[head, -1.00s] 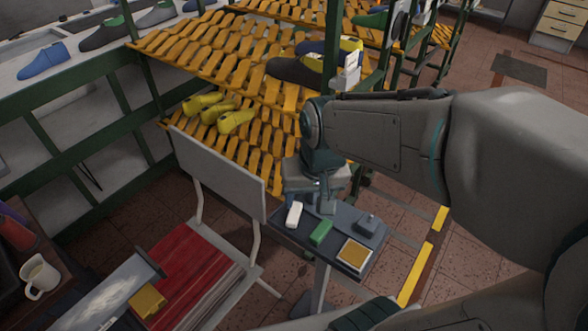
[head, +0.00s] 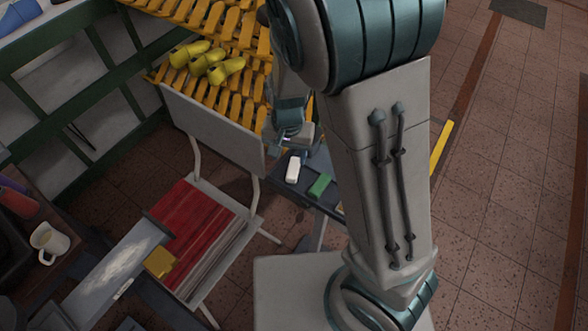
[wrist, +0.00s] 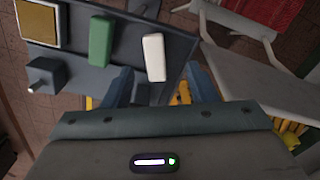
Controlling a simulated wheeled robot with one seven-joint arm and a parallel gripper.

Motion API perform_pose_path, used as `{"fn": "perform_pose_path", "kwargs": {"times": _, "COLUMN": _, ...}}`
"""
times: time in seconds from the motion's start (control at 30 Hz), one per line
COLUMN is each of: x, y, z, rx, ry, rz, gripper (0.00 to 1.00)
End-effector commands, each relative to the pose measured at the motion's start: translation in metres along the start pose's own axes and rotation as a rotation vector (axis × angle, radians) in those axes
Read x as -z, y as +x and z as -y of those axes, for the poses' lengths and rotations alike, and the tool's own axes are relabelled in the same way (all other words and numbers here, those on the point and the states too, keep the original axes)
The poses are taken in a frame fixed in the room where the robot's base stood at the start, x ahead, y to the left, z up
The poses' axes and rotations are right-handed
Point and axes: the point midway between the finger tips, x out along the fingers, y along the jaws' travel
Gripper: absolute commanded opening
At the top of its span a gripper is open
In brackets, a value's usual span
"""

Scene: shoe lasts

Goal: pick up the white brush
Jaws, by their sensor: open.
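The white brush (head: 293,169) is a small white block lying on a small dark table (head: 283,186), near its left edge in the head view. In the wrist view the white brush (wrist: 154,57) lies just beyond the fingers, roughly centred between them. My gripper (wrist: 158,88) is open and empty, with a finger on each side of the view. In the head view my gripper (head: 290,143) is over the far edge of the table, close to the brush and partly hidden by my arm. I see no contact with the brush.
A green block (wrist: 101,40) lies beside the brush. A grey block with a knob (wrist: 46,74) and a yellow-topped square (wrist: 40,23) are on the same table. A slatted orange rack (head: 230,90) is behind.

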Motion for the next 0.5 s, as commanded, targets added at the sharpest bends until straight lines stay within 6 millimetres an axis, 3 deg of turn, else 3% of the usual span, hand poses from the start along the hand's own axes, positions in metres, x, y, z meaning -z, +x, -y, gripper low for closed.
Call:
{"fn": "perform_pose_path", "kwargs": {"times": 0.1, "x": 0.0, "y": 0.021, "z": -0.001, "rx": -0.002, "ry": 0.003, "rz": 0.003, "gripper": 0.53}}
{"fn": "perform_pose_path", "kwargs": {"times": 0.37, "x": 0.002, "y": 0.038, "z": -0.002, "rx": 0.0, "ry": 0.002, "rz": 0.0, "gripper": 0.53}}
{"fn": "perform_pose_path", "kwargs": {"times": 0.5, "x": 0.007, "y": 0.055, "z": -0.007, "rx": -0.003, "ry": 0.005, "rz": 0.002, "gripper": 0.53}}
